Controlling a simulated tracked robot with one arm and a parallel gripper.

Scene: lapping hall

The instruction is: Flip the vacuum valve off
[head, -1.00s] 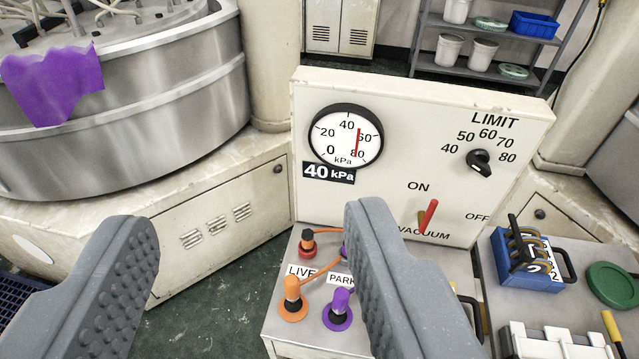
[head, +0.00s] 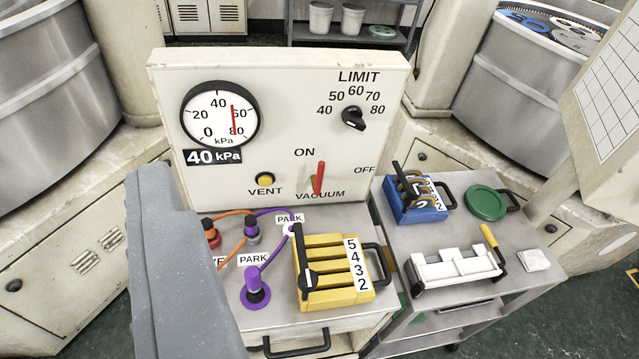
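The vacuum valve's red lever (head: 320,178) stands nearly upright on the white panel (head: 290,110), above the VACUUM label. ON is printed above it to the left, and OFF to its right. The round gauge (head: 220,115) has a red mark on its 60 to 80 side, over a 40 kPa plate. One grey finger of my gripper (head: 185,265) shows at lower left, in front of the panel's left side and apart from the lever in the picture. The other finger cannot be made out, so its opening is unclear. No held object shows.
A yellow VENT button (head: 265,180) and black LIMIT knob (head: 353,118) are on the panel. Below stand a purple plug (head: 255,288) with hoses and a yellow numbered block (head: 335,272). The right cart holds a blue rack (head: 415,202), green lid (head: 486,203) and white holder (head: 455,268).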

